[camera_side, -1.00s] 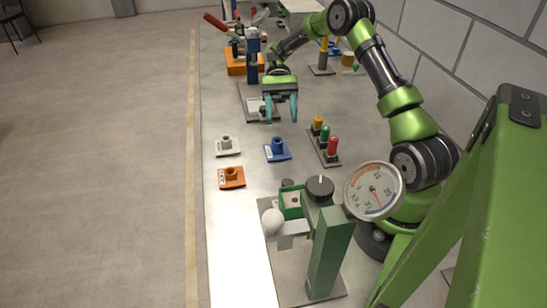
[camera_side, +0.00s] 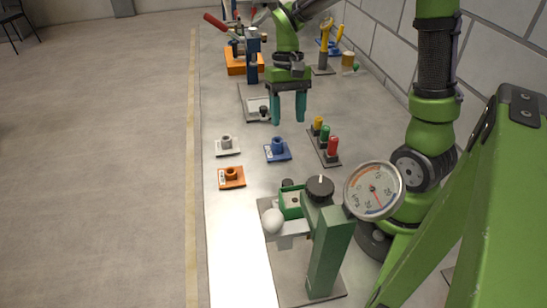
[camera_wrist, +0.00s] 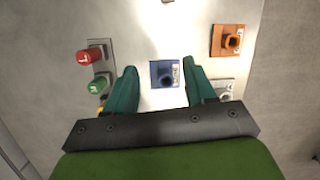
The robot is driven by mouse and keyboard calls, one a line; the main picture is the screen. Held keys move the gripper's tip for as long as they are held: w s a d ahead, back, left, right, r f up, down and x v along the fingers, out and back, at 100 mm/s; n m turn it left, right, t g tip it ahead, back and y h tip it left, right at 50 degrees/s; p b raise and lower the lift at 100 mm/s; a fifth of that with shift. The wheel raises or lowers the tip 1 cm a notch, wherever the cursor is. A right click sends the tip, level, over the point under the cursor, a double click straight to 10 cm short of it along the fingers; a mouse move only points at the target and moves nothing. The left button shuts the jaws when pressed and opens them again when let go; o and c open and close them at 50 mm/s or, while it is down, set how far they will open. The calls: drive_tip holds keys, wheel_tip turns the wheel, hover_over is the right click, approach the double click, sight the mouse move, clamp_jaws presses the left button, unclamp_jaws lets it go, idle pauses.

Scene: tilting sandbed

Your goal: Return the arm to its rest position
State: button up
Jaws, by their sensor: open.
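My gripper (camera_side: 288,110) is open and empty, its two teal fingers pointing down above the bench. In the side view it hangs behind the blue holder (camera_side: 278,150) and to the left of the button block. In the wrist view my gripper (camera_wrist: 153,92) has its fingers spread wide, with the blue holder (camera_wrist: 166,73) showing in the gap between them, apart from both. My arm rises from its base at the right and bends over the bench. Part of it leaves the top of the side view.
A white holder (camera_side: 227,146) and an orange holder (camera_side: 231,177) sit left of the blue one. A block of yellow, green and red buttons (camera_side: 326,140) stands right. A green stand with a dial gauge (camera_side: 374,191) is in front. An orange-based device (camera_side: 243,62) stands behind.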

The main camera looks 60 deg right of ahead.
drive_tip(key=s+a+r+n+t, duration=0.3)
drive_tip(key=s+a+r+t, duration=0.4)
drive_tip(key=a+r+t, duration=0.2)
drive_tip(key=shift+r+h, duration=0.3)
drive_tip(key=shift+r, duration=0.6)
